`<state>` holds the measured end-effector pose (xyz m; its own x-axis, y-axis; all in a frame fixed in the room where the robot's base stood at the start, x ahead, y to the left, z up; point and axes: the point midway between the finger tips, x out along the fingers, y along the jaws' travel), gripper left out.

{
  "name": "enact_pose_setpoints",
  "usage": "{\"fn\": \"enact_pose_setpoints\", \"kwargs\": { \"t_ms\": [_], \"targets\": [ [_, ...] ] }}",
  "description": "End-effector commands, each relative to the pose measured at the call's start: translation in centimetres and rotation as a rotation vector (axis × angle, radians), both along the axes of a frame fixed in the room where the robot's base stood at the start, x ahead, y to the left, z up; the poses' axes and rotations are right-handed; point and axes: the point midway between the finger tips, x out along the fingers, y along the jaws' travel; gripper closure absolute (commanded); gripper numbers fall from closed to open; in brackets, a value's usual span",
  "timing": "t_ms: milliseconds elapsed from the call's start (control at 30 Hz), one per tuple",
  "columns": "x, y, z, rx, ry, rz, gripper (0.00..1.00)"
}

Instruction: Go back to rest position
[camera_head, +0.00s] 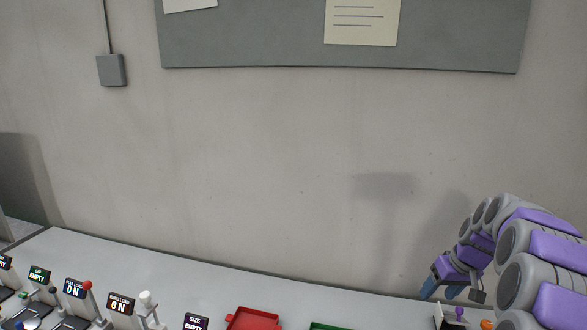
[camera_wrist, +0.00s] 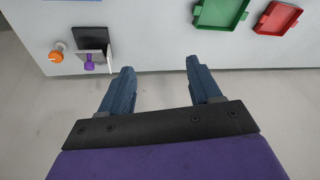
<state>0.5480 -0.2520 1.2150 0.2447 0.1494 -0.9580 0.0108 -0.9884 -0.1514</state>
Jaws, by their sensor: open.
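My gripper (camera_wrist: 159,78) is open and empty in the wrist view, its two blue fingers spread apart. The fingers point toward the front edge of the pale table (camera_wrist: 165,45), with floor showing below them. In the head view my gripper (camera_head: 442,290) is at the lower right, at the end of my grey and purple arm. It looks apart from everything around it.
A red tray (camera_head: 253,319) and a green tray (camera_head: 326,326) lie on the table. A purple knob (camera_wrist: 89,64) and an orange knob (camera_wrist: 56,57) are near my gripper. Several labelled levers stand at left, including one with a red ball (camera_head: 87,285). A wall stands behind.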

Motion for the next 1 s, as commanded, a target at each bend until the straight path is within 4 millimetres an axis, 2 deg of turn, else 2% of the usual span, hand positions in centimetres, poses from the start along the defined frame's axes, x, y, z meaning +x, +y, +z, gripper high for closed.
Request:
{"fn": "enact_pose_setpoints", "kwargs": {
  "t_ms": [33,200,367,500,700,1000],
  "targets": [
    [-0.8,2.0,0.6,0.003,0.011,0.014,0.37],
    [-3.8,7.7,1.4,0.011,0.066,0.037,0.37],
    [-7.3,12.4,2.0,0.010,0.116,0.054,0.37],
    [-10.9,15.9,2.2,0.001,0.160,0.064,0.37],
    [-16.7,20.0,1.8,-0.022,0.225,0.072,0.37],
    [-25.9,23.8,0.4,-0.074,0.313,0.064,0.37]
  ]
}}
